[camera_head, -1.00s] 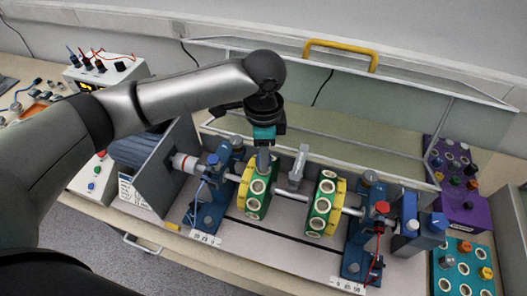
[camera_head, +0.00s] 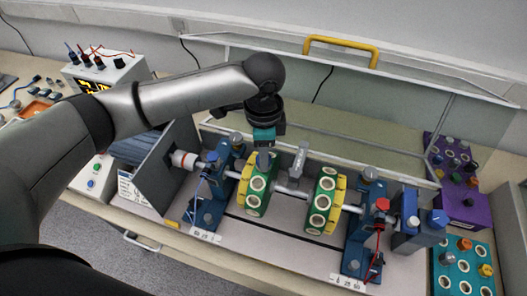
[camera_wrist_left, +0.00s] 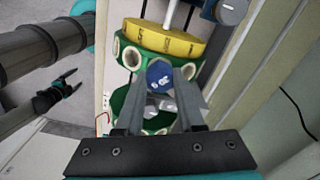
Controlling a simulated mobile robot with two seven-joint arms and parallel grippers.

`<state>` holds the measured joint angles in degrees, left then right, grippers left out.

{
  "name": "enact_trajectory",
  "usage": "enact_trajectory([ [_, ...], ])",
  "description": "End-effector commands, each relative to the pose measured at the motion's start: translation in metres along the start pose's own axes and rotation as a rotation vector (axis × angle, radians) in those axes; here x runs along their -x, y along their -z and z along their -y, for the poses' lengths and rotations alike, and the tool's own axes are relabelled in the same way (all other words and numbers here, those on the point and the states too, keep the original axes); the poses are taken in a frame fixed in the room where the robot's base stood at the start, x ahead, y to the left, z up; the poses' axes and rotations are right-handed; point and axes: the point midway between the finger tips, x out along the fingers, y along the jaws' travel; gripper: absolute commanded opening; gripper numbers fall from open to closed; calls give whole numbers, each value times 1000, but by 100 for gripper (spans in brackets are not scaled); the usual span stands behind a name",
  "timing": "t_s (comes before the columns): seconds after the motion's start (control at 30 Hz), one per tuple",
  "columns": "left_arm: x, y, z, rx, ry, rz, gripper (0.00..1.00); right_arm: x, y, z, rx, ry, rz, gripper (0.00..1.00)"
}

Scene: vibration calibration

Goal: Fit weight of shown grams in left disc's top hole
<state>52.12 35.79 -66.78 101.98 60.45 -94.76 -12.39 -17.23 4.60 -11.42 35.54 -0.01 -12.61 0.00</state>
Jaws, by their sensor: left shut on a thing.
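The left disc (camera_head: 257,190), green with a yellow side and white-rimmed holes, sits on the horizontal shaft. My left gripper (camera_head: 263,158) points down at the top of this disc. In the left wrist view its fingers (camera_wrist_left: 162,82) are shut on a blue weight (camera_wrist_left: 159,75) with pale markings on its face. The weight is at the green rim of the left disc (camera_wrist_left: 128,50); how deep it sits in the top hole is hidden. My right gripper (camera_wrist_left: 77,80) shows in the left wrist view, fingers apart, empty and away from the discs.
The right disc (camera_head: 323,203) is on the same shaft, past a grey upright piece (camera_head: 299,160). Blue stands (camera_head: 207,213) flank the discs. A raised clear guard with a yellow handle (camera_head: 341,46) is behind. Purple (camera_head: 462,207) and teal (camera_head: 461,280) weight trays stand at right.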

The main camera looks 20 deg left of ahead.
Motion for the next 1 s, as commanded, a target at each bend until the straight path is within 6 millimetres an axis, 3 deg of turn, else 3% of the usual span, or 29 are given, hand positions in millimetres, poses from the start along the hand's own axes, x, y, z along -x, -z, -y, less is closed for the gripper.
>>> enact_trajectory([
  [0.4,-6,0,0,0,0,1,0,-2,0,0,1,0,0,86],
  [0.43,-6,0,0,0,0,1,38,-2,0,0,1,0,0,86],
  [0.73,-6,0,0,0,1,0,72,-1,0,0,1,0,0,86],
  [1.0,-5,0,0,0,1,0,72,-1,0,0,1,0,0,86],
])
